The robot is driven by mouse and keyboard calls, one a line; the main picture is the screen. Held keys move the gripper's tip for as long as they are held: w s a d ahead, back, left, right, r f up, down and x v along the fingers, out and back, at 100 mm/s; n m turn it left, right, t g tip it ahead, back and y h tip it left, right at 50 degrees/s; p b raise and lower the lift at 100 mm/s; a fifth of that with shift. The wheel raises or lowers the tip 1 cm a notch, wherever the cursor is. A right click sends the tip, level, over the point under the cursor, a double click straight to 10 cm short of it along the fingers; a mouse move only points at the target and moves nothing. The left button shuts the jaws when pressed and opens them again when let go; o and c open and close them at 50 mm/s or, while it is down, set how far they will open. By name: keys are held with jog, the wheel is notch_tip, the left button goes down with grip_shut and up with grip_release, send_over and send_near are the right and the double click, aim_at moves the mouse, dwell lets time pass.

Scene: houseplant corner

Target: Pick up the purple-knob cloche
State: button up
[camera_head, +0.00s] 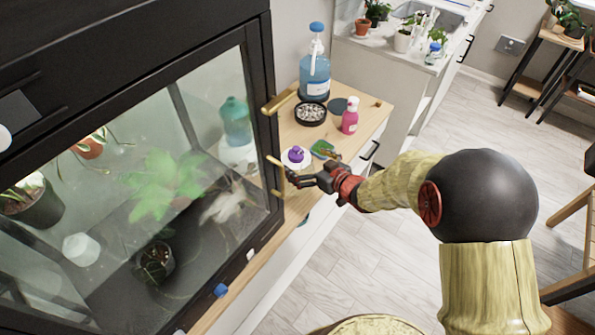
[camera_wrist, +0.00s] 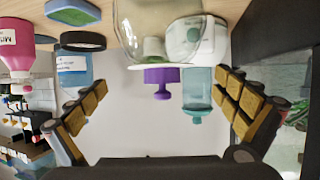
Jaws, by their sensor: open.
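The purple-knob cloche (camera_head: 296,154) stands on the wooden counter beside the glass cabinet, its purple knob over a pale round top. In the wrist view, its purple knob (camera_wrist: 161,76) points down in the picture, below a pale disc and a clear rounded body. My gripper (camera_head: 291,179) is just in front of the cloche in the head view, close to the cabinet's edge. In the wrist view my gripper (camera_wrist: 160,88) is open, with its padded fingers wide apart on both sides of the knob. Neither finger appears to touch it.
The glass cabinet (camera_head: 262,130) stands close at left, with a brass handle (camera_head: 275,176) beside my gripper. A green item (camera_head: 324,149), a pink bottle (camera_head: 350,117), a dark pebble dish (camera_head: 310,114) and a blue bottle (camera_head: 315,78) share the counter.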

aim_at(296, 157)
jog(key=b+x, duration=0.1)
jog(key=x, duration=0.1)
jog(key=b+x, duration=0.1)
jog(key=x, duration=0.1)
jog(key=shift+a+f, duration=0.15)
jog(key=shift+f, duration=0.3)
jog(key=shift+w+a, duration=0.25)
jog(key=shift+w, duration=0.1)
jog(key=c, duration=0.3)
